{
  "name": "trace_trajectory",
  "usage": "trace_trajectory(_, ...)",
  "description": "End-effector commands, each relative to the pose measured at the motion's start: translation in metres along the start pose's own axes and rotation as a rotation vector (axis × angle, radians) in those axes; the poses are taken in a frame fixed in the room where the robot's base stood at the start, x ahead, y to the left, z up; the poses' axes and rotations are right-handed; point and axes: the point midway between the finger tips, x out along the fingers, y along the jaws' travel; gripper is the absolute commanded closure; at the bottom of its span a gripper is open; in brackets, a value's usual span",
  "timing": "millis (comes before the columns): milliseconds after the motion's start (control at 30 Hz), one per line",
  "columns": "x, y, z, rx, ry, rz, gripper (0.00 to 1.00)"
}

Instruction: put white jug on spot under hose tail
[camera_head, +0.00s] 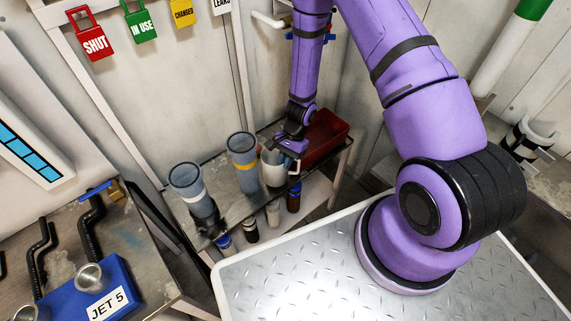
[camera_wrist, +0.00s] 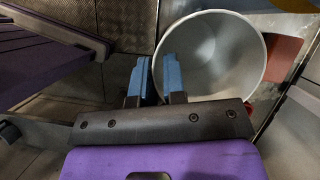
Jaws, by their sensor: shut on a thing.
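The white jug (camera_head: 273,168) stands upright at the front of the metal shelf, at the right end of a row of vessels. In the wrist view I look down into its open, empty mouth (camera_wrist: 215,62). My gripper (camera_head: 289,150) is at the jug's rim. Its blue fingers (camera_wrist: 154,82) are shut on the jug's near left wall. I cannot tell whether the jug's base touches the shelf. The hose tail and the spot under it are not clearly identifiable in these views.
Two grey cylinders with a white band (camera_head: 188,190) and a yellow band (camera_head: 242,160) stand left of the jug. A red bin (camera_head: 322,138) is close behind on the right. Several bottles (camera_head: 293,196) stand below. A blue JET 5 block (camera_head: 85,290) is at lower left.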

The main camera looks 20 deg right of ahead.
Motion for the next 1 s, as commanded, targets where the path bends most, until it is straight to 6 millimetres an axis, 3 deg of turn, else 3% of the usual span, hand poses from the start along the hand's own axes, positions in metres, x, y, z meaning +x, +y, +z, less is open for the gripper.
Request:
trace_trajectory(133, 0.016, 0.001, -0.007, 0.001, -0.001, 0.001, 1.00)
trace_trajectory(467, 0.019, 0.001, -0.009, -0.001, 0.000, 0.000, 1.00)
trace_trajectory(500, 0.018, 0.000, -0.009, -0.001, 0.000, 0.000, 0.80)
trace_trajectory(600, 0.018, 0.001, -0.009, -0.001, 0.000, 0.000, 0.63)
trace_trajectory(1000, 0.010, 0.000, -0.008, -0.002, 0.002, 0.000, 0.63)
